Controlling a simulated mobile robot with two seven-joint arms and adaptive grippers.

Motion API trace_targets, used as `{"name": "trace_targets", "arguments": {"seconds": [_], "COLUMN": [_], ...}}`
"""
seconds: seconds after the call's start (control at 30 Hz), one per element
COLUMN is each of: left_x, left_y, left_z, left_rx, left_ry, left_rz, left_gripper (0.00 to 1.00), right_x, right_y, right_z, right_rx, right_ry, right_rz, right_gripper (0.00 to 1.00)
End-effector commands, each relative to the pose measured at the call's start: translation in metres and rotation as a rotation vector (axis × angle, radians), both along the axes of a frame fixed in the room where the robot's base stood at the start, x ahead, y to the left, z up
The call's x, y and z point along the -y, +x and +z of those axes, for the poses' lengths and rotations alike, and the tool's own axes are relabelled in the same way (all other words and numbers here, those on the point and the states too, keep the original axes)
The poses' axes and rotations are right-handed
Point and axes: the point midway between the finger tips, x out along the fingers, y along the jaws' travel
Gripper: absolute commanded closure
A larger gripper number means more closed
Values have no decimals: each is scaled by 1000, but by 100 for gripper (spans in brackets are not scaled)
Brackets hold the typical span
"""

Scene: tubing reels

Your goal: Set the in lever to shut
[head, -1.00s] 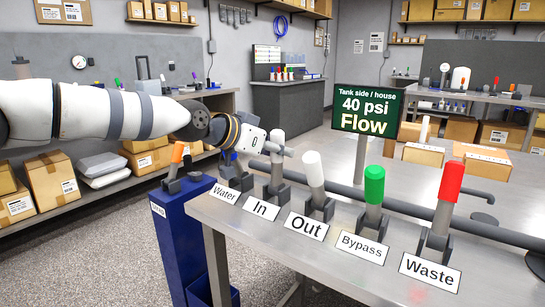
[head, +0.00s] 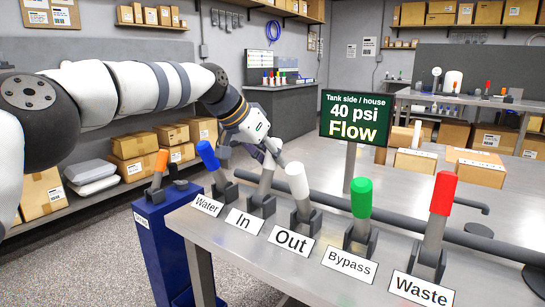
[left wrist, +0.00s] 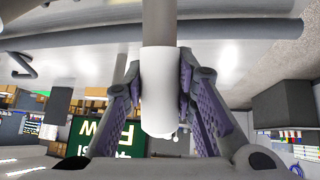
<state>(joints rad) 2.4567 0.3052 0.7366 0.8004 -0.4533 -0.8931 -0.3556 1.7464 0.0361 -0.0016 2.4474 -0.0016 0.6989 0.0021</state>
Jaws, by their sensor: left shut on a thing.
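The In lever (head: 265,184) rises from its dark bracket behind the "In" label (head: 244,222) in the head view. It stands nearly upright, its top leaning a little right. My left gripper (head: 268,149) is at its upper end, coming from behind and left. In the left wrist view, the lever's white handle (left wrist: 158,90) lies between my left gripper's purple-padded fingers (left wrist: 160,92), which are shut on it. The gripper covers part of the handle in the head view. My right gripper is not in view.
The blue-topped Water lever (head: 208,155) stands close left, tilted left. The white Out lever (head: 297,182) stands close right. The green Bypass (head: 361,199) and red Waste lever (head: 443,193) are farther right. A grey pipe (head: 400,218) runs behind them. A sign (head: 355,117) reads "40 psi Flow".

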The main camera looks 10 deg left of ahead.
Motion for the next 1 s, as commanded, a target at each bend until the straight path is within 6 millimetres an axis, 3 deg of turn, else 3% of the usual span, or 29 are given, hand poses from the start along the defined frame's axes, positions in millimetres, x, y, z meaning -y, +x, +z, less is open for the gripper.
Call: {"name": "trace_targets", "arguments": {"seconds": [0.27, 0.3, 0.37, 0.7, 1.0], "left_x": [1, 1, 1, -2, -30], "left_y": [0, 0, 0, -2, -41], "left_z": [-1, -1, -1, 3, 60], "left_rx": [-3, -3, -3, -1, 0], "left_ry": [-1, -1, -1, 0, -1], "left_rz": [0, 0, 0, 1, 1], "left_gripper": [100, 66, 54, 54, 54], "right_x": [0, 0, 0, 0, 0], "right_y": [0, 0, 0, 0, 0], "right_z": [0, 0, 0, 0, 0], "right_rx": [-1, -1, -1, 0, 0], "right_ry": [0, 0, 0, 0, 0], "right_rz": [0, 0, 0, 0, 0], "right_gripper": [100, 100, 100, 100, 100]}}
